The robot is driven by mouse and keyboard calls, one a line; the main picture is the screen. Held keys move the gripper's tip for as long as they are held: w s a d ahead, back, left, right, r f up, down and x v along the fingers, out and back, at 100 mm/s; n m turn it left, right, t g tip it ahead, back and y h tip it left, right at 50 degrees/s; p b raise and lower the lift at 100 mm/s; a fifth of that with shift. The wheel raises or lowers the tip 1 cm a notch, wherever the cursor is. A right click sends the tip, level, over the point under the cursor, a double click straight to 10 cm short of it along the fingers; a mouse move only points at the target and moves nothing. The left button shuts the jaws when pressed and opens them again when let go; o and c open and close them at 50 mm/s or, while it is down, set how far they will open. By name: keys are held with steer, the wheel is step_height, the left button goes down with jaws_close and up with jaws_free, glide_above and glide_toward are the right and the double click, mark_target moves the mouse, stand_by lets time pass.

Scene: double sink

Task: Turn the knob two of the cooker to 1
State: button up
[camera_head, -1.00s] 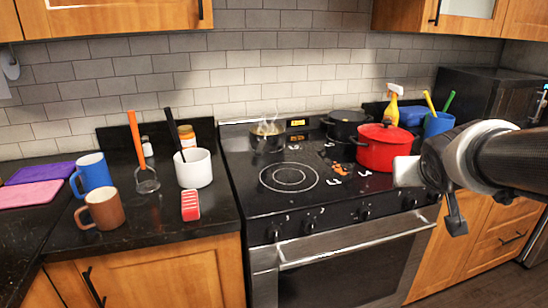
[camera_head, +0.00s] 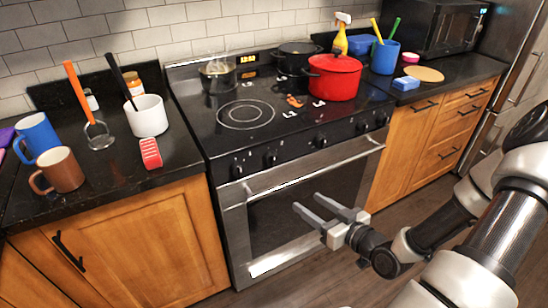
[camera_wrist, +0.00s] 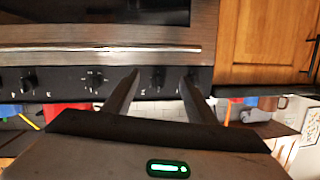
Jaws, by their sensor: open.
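The cooker (camera_head: 215,125) is black with a steel front and a row of dark knobs below its top edge. The second knob from the left (camera_head: 270,159) has pale marks around it; its exact setting is too small to read. My gripper (camera_head: 306,201) is open and empty, in front of the oven door, below the knob row and apart from it. In the wrist view, which looks upside down, my two fingers (camera_wrist: 158,76) stand spread, with a knob (camera_wrist: 158,80) visible between them and another beside the right finger.
The oven handle (camera_head: 310,168) juts out between knobs and gripper height. A red pot (camera_head: 332,78), a black pot (camera_head: 296,57) and a steaming pan (camera_head: 218,76) stand on the hob. Wooden cabinets (camera_head: 145,240) flank the cooker. Floor in front is free.

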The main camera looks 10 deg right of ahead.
mark_target(275, 162)
steer(key=w+a+r+t, duration=0.1)
steer(key=w+a, duration=0.1)
steer(key=w, duration=0.3)
steer(key=w+a+r+m, duration=0.1)
steer(key=w+a, duration=0.1)
steer(key=w, duration=0.3)
steer(key=w+a+r+t+b, duration=0.1)
steer(key=w+a, duration=0.2)
steer(key=w, duration=0.2)
steer(key=shift+w+r+m+t, duration=0.15)
steer(key=shift+w+m+t, duration=0.15)
steer(key=shift+w, duration=0.1)
steer(key=c, duration=1.1)
steer(key=shift+o, duration=0.2)
steer(key=m+b, duration=0.1)
steer(key=m, duration=0.4)
steer(key=shift+m+t+b, duration=0.3)
steer(key=shift+m+b, duration=0.05)
steer(key=shift+m, duration=0.05)
steer(key=m, duration=0.6)
steer(key=shift+b, duration=0.4)
steer(key=shift+m, duration=0.3)
